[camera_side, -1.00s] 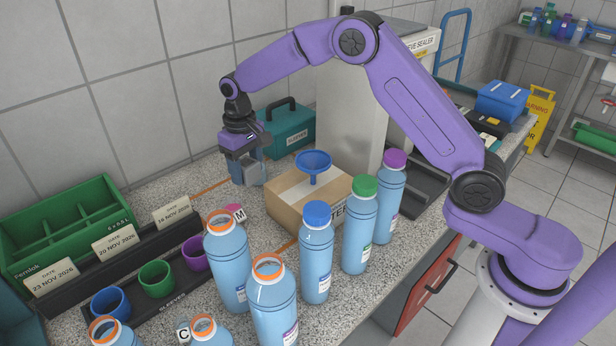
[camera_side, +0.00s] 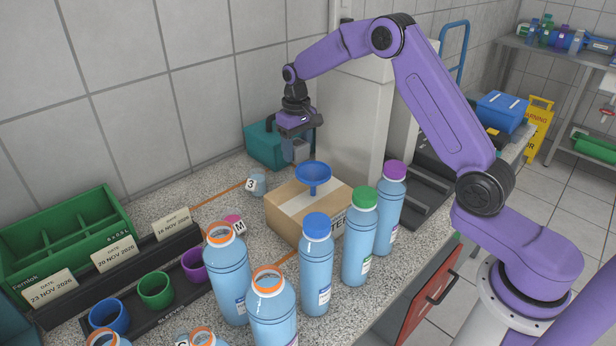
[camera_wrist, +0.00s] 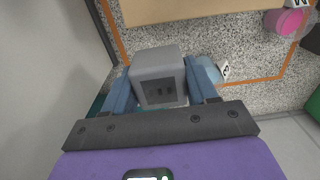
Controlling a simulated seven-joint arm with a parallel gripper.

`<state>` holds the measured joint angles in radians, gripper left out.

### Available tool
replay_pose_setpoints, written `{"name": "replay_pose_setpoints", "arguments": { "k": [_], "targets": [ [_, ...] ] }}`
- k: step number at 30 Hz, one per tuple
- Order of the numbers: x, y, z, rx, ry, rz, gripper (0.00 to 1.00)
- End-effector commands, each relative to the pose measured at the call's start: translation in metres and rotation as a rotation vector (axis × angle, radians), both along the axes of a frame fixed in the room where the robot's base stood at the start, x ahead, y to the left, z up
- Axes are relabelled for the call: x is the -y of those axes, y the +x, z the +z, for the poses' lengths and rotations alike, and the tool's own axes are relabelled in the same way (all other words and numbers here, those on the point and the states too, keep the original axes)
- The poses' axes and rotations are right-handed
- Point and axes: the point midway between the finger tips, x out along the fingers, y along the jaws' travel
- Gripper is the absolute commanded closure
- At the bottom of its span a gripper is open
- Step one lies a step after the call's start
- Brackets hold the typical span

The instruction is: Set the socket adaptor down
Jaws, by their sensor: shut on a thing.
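The socket adaptor is a grey block with a dark socket face. It sits between the two blue fingers of my gripper (camera_wrist: 160,88) in the wrist view, where the adaptor (camera_wrist: 155,60) is seen from close up. In the side view my gripper (camera_side: 297,150) is shut on the adaptor (camera_side: 302,151) and holds it in the air, with the teal toolbox behind it and the cardboard box (camera_side: 290,212) at its lower right. The adaptor's underside cannot be seen.
A blue funnel (camera_side: 313,174) stands on the cardboard box. A small blue container marked 3 (camera_side: 257,184) stands left of it. Several tall blue bottles (camera_side: 317,270) stand in front. A teal toolbox (camera_side: 262,146) is behind.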

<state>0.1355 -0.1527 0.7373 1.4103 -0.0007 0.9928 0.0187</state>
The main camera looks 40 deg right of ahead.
Motion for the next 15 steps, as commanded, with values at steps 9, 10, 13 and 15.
{"name": "replay_pose_setpoints", "arguments": {
  "k": [9, 10, 13, 15],
  "targets": [
    [0.036, -0.001, -0.028, -0.005, 0.0, 0.002, 0.74],
    [0.037, -0.001, -0.034, -0.005, 0.0, 0.001, 0.74],
    [0.036, -0.001, -0.051, -0.004, 0.0, 0.001, 0.74],
    [0.036, -0.001, -0.059, -0.004, 0.0, 0.001, 0.74]
  ]
}}
